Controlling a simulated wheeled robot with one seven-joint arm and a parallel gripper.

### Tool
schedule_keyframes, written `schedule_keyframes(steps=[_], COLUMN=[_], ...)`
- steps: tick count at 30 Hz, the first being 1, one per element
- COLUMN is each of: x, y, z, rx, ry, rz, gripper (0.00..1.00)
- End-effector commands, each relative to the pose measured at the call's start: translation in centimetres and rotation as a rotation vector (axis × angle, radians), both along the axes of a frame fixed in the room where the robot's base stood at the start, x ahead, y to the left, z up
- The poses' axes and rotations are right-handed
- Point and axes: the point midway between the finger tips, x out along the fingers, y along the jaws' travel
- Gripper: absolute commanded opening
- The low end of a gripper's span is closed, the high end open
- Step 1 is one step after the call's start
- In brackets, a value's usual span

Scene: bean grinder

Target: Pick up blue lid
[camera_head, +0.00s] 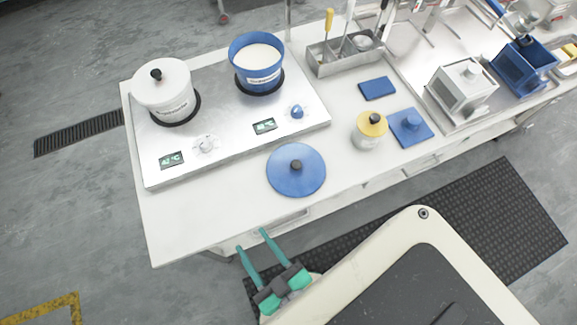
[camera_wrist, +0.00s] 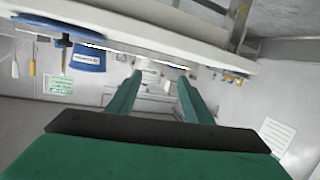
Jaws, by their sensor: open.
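A round blue lid (camera_head: 296,170) with a black knob lies flat on the white table near its front edge, in front of the hot plate unit. A square blue lid (camera_head: 425,131) with a blue knob lies farther right. My gripper (camera_head: 251,239) is open and empty, off the table's front edge, lower left of the round lid and apart from it. In the wrist view my two green fingers (camera_wrist: 160,80) stand apart with nothing between them.
A white lidded pot (camera_head: 163,88) and a blue pot (camera_head: 257,64) stand on the hot plate unit (camera_head: 225,140). A yellow-lidded jar (camera_head: 367,135), a flat blue piece (camera_head: 377,88) and a metal utensil tray (camera_head: 330,62) are to the right. The table's front left is clear.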

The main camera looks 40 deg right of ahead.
Motion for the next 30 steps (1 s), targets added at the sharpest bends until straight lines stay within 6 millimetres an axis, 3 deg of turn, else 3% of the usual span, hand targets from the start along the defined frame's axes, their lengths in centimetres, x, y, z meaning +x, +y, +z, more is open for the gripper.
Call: schedule_keyframes(steps=[8, 14, 18, 24, 30], x=[9.7, 16.2, 19.9, 23.7, 25.1], y=[-6.3, -11.6, -15.6, -21.0, -26.3], z=[0.9, 3.9, 7.2, 12.7, 17.8], rx=[-0.232, -0.357, -0.414, -0.433, -0.38], ry=[-0.048, -0.088, -0.121, -0.167, -0.201], rz=[-0.037, -0.153, -0.272, -0.481, -0.721], gripper=[0.46, 0.46, 0.46, 0.46, 0.46])
